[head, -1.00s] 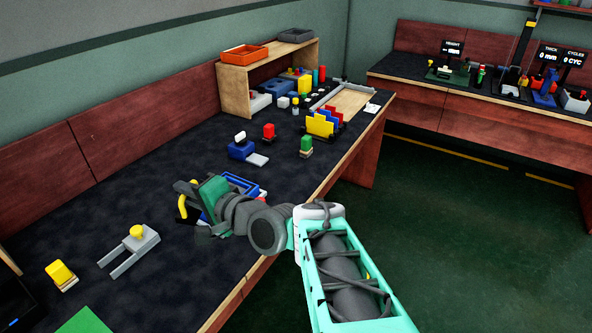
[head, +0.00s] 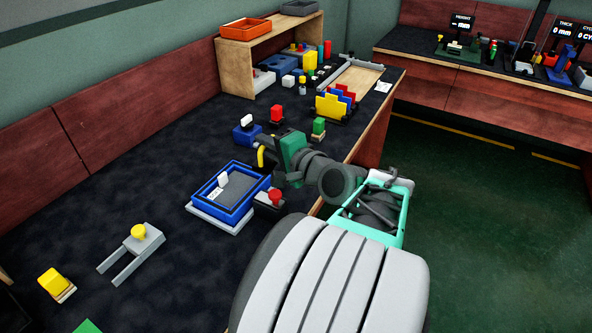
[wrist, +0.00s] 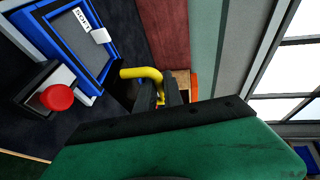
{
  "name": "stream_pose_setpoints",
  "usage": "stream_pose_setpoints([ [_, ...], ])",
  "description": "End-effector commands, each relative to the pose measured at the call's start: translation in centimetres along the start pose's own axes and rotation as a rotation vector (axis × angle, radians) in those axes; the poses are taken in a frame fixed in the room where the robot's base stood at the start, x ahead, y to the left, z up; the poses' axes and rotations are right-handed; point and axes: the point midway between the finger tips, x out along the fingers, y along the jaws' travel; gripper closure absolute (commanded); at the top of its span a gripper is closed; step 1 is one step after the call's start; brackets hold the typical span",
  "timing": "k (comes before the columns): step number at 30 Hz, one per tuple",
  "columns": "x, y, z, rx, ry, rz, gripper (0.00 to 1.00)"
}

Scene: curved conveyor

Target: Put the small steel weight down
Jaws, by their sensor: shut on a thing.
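My gripper (head: 268,151) is above the dark bench, to the right of and beyond the blue tray. Its dark fingers (wrist: 160,92) are shut on a yellow bent piece (wrist: 143,73), which also shows at the gripper in the head view (head: 261,157). No steel surface shows between the fingers, so I cannot tell whether this piece belongs to the small steel weight. The green gripper body hides part of the wrist view.
The blue tray (head: 196,197) holds a grey plate and a white tag. A red button box (head: 266,203) stands beside it. A blue block (head: 243,136), a red-topped piece (head: 277,114) and a green-topped piece (head: 318,127) are close to the gripper.

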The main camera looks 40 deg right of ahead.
Motion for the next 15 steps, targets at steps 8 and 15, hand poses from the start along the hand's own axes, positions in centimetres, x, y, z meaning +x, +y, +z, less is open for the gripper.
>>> stream_pose_setpoints([
  [8,-3.1,2.0,-6.0,0.013,0.096,-0.005,1.00],
  [15,1.5,4.0,-9.2,0.014,0.091,-0.004,1.00],
])
